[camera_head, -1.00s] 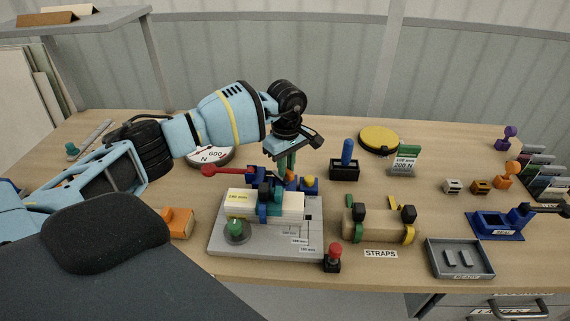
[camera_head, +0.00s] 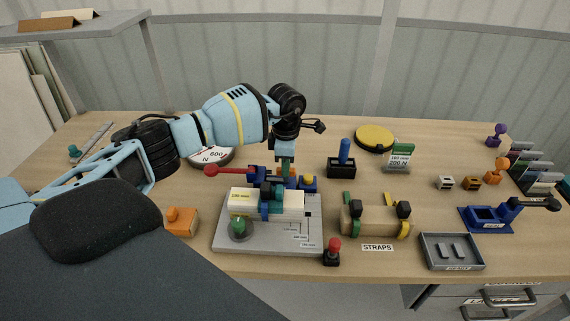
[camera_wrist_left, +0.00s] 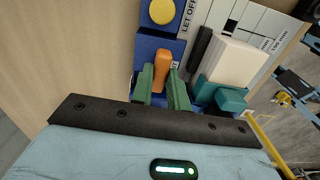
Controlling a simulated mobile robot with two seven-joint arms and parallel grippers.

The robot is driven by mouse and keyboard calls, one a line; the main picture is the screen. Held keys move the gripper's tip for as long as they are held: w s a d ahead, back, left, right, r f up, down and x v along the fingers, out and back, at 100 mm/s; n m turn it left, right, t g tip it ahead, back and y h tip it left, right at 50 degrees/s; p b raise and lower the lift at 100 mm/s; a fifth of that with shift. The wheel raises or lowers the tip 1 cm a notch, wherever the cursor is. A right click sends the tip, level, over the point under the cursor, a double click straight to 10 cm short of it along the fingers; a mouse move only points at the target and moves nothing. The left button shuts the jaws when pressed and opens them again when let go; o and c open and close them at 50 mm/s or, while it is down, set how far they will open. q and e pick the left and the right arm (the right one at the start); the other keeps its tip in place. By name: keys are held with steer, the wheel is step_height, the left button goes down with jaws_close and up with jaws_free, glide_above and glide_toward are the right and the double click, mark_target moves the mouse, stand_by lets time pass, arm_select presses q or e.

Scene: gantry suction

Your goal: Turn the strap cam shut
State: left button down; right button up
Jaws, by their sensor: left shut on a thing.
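An orange cam lever (camera_wrist_left: 161,68) stands up from a blue block (camera_wrist_left: 152,48) with a yellow button (camera_wrist_left: 162,11) and a "LET OFF" label. My left gripper (camera_wrist_left: 161,92) has its green fingers closed on both sides of the orange lever. In the head view my left gripper (camera_head: 286,167) points down at the back of the grey fixture (camera_head: 270,240), and its fingers mostly hide the lever. A cream block (camera_head: 290,203) sits on the fixture with a teal and blue strap piece (camera_head: 270,197) across it. My right gripper is not in view.
A red-knobbed lever (camera_head: 212,170) sticks out left of the blue block. A green dome (camera_head: 240,228) and a red knob (camera_head: 332,246) stand near the front. The strap stand (camera_head: 375,224), a blue-handled holder (camera_head: 342,166) and a grey tray (camera_head: 452,252) are to the right.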

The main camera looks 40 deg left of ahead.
arm_select(q)
steer(key=shift+n, duration=0.3)
steer(key=c, duration=1.4)
jaws_free()
steer(key=shift+o, duration=0.2)
steer(key=shift+r, duration=0.1)
steer(key=shift+r, duration=3.85)
